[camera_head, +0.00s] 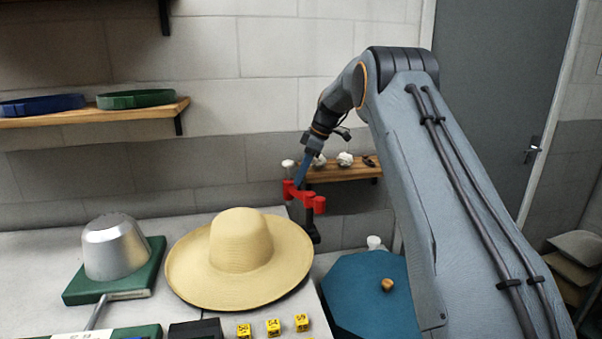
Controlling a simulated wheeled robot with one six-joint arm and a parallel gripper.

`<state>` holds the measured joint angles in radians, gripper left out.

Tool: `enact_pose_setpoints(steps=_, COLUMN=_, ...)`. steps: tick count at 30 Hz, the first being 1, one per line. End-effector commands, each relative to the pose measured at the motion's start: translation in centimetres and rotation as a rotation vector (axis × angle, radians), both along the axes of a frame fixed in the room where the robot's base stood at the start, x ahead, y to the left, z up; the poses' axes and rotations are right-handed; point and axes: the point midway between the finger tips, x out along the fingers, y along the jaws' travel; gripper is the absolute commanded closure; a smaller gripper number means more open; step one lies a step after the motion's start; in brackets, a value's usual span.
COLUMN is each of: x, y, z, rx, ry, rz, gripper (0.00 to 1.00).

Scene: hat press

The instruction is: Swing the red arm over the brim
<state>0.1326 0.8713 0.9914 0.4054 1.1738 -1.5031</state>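The straw hat (240,244) lies brim down on the table, with its wide brim (196,284) all around the crown. The red arm (305,197) is behind and to the right of the hat, on a dark post (313,232). In the picture it lies just outside the brim. A white knob (288,164) stands up at its left end. My gripper (299,183) reaches down from above with its blue fingers at the red arm. The fingers overlap in this view, so I cannot tell whether they touch or grip it.
A metal hat block (114,247) on a green base stands left of the hat. Yellow number cubes (273,327) and a black block (195,330) are in front. A blue-topped stool (350,300) is at right. Wall shelves (95,112) hold hat bands; a small shelf (345,173) is behind my gripper.

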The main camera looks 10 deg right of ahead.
Motion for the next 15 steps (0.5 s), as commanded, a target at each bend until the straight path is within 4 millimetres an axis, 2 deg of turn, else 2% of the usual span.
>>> enact_pose_setpoints(steps=8, x=0.06, y=0.1, z=-0.25, rx=0.0, ry=0.0, rz=0.0, gripper=0.72)
enact_pose_setpoints(steps=13, x=0.06, y=0.1, z=-0.23, rx=0.0, ry=-0.001, rz=0.0, gripper=0.97)
enact_pose_setpoints(steps=15, x=0.07, y=0.09, z=-0.21, rx=0.0, ry=-0.001, rz=0.0, gripper=1.0)
